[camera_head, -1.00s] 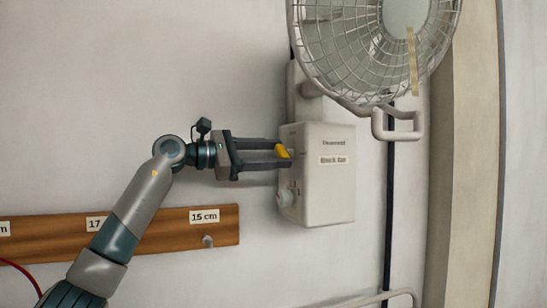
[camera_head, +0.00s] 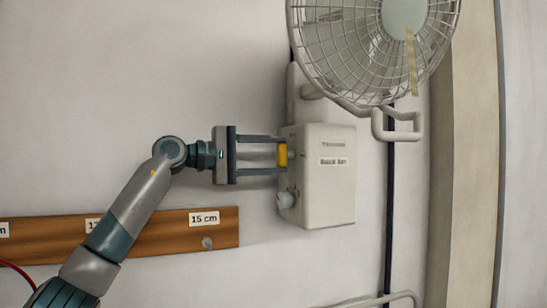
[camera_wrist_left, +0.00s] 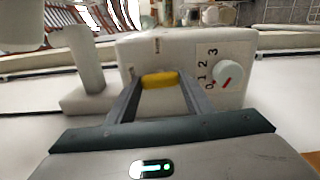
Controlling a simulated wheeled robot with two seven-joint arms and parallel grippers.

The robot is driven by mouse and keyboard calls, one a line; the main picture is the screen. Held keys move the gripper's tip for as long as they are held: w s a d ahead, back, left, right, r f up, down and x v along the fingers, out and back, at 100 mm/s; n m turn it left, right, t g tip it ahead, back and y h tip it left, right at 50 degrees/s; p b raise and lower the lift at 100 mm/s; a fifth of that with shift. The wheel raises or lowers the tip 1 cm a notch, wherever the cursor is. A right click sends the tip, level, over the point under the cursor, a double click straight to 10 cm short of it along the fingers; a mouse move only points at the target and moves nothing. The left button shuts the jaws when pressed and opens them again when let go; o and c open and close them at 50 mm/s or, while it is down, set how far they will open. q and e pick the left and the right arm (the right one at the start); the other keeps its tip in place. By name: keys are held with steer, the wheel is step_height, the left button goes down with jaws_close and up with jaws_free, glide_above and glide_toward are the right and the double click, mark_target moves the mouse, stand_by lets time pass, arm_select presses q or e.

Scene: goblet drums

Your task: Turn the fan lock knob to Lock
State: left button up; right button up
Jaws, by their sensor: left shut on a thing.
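The yellow fan lock knob (camera_head: 283,155) is on the left side face of the white fan box (camera_head: 330,190). My left gripper (camera_head: 280,155) reaches it from the left and is shut on it, one finger above and one below. In the left wrist view the yellow knob (camera_wrist_left: 160,80) lies crosswise between the two fingertips. Small dark marks beside the knob are too blurred to read. My right gripper is in neither view.
A white dial knob (camera_wrist_left: 229,75) with a red mark and the numbers 0 to 3 sits beside the yellow knob. The caged fan (camera_head: 375,45) is above the box. A wooden rail (camera_head: 150,238) with hooks and labels runs along the wall at lower left.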

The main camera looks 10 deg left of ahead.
arm_select(q)
steer(key=shift+m, duration=0.5)
steer(key=o, duration=1.1)
steer(key=shift+c, duration=0.2)
steer(key=shift+a, duration=0.15)
